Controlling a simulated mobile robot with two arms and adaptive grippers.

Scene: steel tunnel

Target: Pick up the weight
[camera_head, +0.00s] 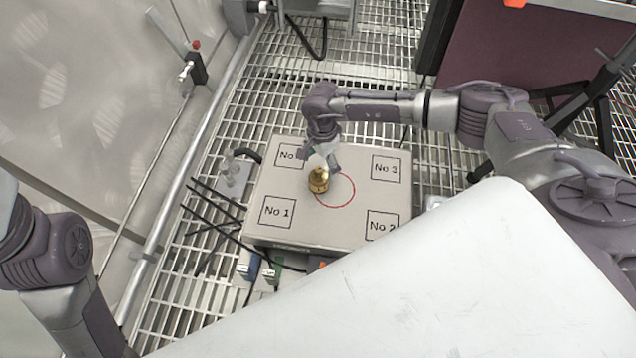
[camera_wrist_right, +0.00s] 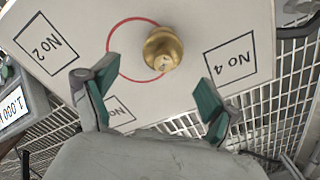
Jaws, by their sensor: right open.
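The weight is a small brass piece with a knob (camera_head: 318,180), standing on a pale board (camera_head: 305,232) at the left edge of a red circle. In the right wrist view the weight (camera_wrist_right: 162,48) stands ahead of the fingertips, on the circle's line. My right gripper (camera_head: 320,158) is over the board, just behind and above the weight. In the right wrist view its green-padded fingers (camera_wrist_right: 152,88) are spread apart with nothing between them. My left arm shows at the left edge of the head view, but its gripper is out of view.
The board has squares marked No 1 (camera_head: 277,212), No 2 (camera_head: 382,224), No 3 (camera_head: 386,168) and a partly covered No 4 (camera_wrist_right: 230,60). Black cables (camera_head: 215,235) lie left of the board on the steel grating. A wall and rail (camera_head: 200,150) run along the left.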

